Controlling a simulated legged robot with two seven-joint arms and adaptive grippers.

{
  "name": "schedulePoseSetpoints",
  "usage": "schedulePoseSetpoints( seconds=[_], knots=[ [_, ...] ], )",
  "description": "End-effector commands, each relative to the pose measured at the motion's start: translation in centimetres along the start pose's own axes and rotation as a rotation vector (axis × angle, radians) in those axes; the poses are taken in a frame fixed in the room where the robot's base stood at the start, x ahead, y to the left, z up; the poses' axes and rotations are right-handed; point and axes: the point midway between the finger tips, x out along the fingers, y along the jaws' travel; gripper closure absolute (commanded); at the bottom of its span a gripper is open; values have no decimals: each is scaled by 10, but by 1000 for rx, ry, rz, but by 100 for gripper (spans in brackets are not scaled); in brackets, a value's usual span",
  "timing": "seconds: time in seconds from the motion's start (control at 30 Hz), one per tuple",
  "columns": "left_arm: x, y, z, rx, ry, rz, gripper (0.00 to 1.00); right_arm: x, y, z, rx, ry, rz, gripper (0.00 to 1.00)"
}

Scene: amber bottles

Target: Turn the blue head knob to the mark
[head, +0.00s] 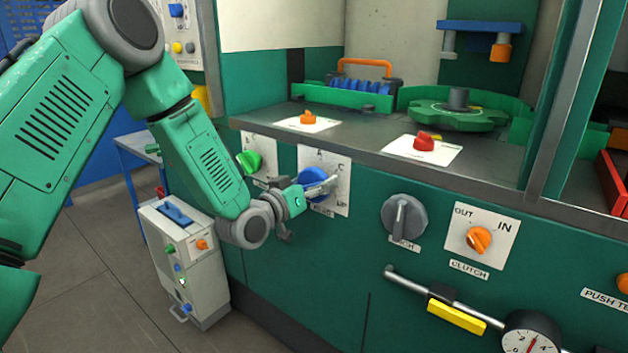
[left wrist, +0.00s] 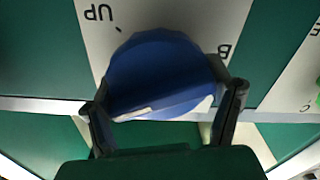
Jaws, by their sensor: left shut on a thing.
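The blue head knob (head: 313,177) sits on a white plate (head: 341,167) on the front of the green machine. In the head view my left gripper (head: 308,190) is at this knob and partly covers it. In the left wrist view the knob (left wrist: 158,70) fills the space between the two dark fingers of the left gripper (left wrist: 164,104), one on each side. The plate there shows "UP" and "B" upside down, with a small dark tick near "UP". Which mark is meant, and where the knob points, I cannot tell. My right gripper is not in view.
A green knob (head: 250,162) is close to the left of the blue one. A grey knob (head: 404,217) and an orange clutch knob (head: 479,239) are to the right. A bar with a yellow block (head: 457,316) juts out lower down. A grey cabinet (head: 183,265) stands below my arm.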

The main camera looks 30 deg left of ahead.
Motion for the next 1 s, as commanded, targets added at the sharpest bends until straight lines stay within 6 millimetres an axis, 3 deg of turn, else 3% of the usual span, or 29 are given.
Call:
schedulePoseSetpoints(
  seconds=[0.03,1.0],
  knots=[
    [-3,0,9,48,-26,0,55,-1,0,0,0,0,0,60],
    [-3,0,11,919,-24,4,54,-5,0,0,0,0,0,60]
  ],
)
